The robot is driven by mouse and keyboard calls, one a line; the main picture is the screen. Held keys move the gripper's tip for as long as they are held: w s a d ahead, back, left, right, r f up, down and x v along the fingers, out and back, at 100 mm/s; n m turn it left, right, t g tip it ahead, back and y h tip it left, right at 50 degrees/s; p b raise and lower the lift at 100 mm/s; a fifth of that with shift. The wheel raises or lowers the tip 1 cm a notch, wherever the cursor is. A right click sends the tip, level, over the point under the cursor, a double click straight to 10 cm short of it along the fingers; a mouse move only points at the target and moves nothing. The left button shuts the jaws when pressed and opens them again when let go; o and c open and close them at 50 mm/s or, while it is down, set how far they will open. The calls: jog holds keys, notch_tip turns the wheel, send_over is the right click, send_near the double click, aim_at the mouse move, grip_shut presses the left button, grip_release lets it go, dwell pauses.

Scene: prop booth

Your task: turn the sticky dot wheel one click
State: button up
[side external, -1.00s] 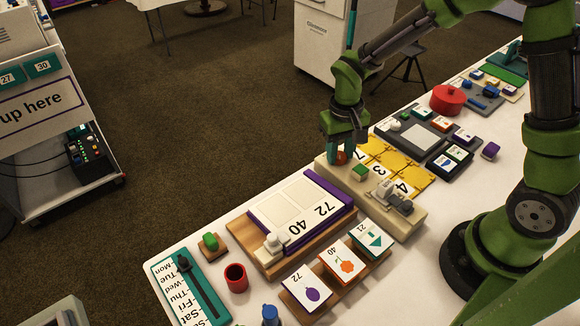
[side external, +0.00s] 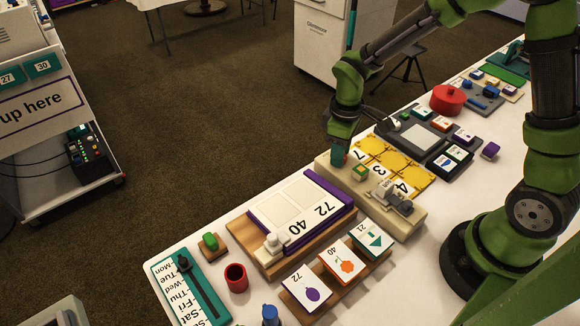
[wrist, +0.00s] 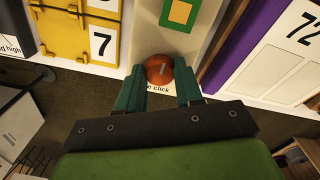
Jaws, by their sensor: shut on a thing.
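The sticky dot wheel is an orange-red round knob (wrist: 158,69) with a short grey mark on top, seen in the wrist view. It sits on a pale base, above a small label whose visible word is "click". My gripper (wrist: 159,76) is shut on it, with one teal finger on each side. In the side view my gripper (side external: 338,157) points down at the far left end of the cream block (side external: 408,222) and hides the wheel. A green and yellow square (side external: 360,173) lies on the block close to the wheel.
Yellow numbered panels (side external: 390,152) stand right of the gripper. A purple-edged board (side external: 300,208) reading 72 and 40 stands nearer. A grey lever piece (side external: 392,197) sits on the block's near end. Open floor lies beyond the table's left edge.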

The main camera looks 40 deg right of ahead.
jog(key=shift+w+r, duration=0.1)
dwell(0.3)
jog(key=o, duration=1)
jog(key=shift+o, duration=0.2)
notch_tip(320, 180, up, 17)
jog(key=shift+a, duration=0.15)
